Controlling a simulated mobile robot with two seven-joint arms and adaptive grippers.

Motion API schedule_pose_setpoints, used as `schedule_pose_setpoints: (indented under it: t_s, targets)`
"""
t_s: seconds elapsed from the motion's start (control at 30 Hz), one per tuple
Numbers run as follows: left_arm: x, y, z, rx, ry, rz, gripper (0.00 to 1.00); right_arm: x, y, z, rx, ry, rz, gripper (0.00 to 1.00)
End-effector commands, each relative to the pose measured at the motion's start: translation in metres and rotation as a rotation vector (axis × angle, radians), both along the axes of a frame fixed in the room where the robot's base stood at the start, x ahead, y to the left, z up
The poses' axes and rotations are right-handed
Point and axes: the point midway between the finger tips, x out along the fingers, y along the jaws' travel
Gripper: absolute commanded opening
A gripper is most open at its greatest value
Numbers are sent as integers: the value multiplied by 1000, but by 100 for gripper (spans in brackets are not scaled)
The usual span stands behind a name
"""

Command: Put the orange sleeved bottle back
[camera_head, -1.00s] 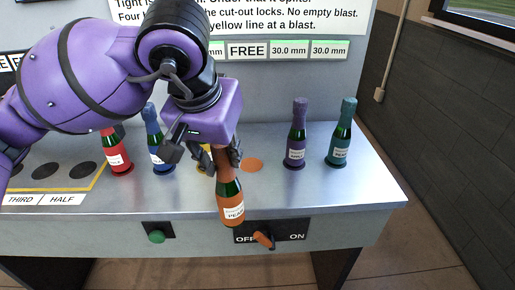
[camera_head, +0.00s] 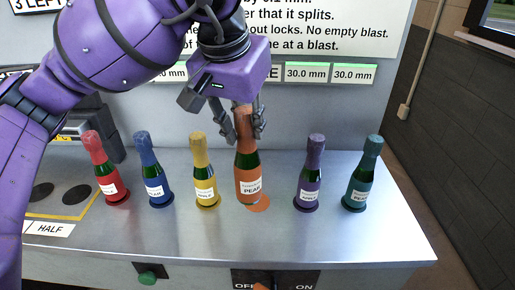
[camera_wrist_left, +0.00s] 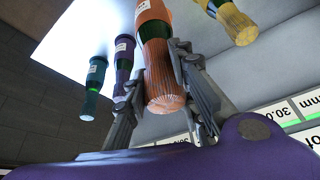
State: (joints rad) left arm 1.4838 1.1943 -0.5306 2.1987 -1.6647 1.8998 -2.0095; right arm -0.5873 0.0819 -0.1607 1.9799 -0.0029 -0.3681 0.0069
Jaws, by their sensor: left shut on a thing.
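The orange sleeved bottle (camera_head: 247,180) is upright in my left gripper (camera_head: 246,130), which is shut on its orange neck. The bottle's base is close to the orange round spot (camera_head: 261,204) on the metal bench, which shows partly to its right and below. I cannot tell whether the base touches the bench. In the left wrist view the orange bottle (camera_wrist_left: 158,60) lies between the two fingers of the left gripper (camera_wrist_left: 165,85). My right gripper is not in view.
The yellow bottle (camera_head: 204,175) stands just left and the purple bottle (camera_head: 309,175) right of the orange one. Further out stand blue (camera_head: 154,172), red (camera_head: 104,170) and teal (camera_head: 361,176) bottles. A green button (camera_head: 147,278) is on the bench front.

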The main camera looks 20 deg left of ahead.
Motion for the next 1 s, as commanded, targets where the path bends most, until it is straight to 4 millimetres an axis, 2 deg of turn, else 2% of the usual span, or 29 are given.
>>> schedule_pose_setpoints:
  t_s: [0.13,0.4,0.67,0.9,1.0]
  targets:
    - [30,2,-12,-2,-1,1,0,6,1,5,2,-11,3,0]
    - [63,4,-52,-1,-1,1,0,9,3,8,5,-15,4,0]
    - [75,5,-66,-1,-3,1,0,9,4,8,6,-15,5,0]
    - [80,5,-97,0,-2,-1,0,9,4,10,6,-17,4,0]
    - [80,5,-101,0,-6,-1,0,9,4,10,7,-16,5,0]
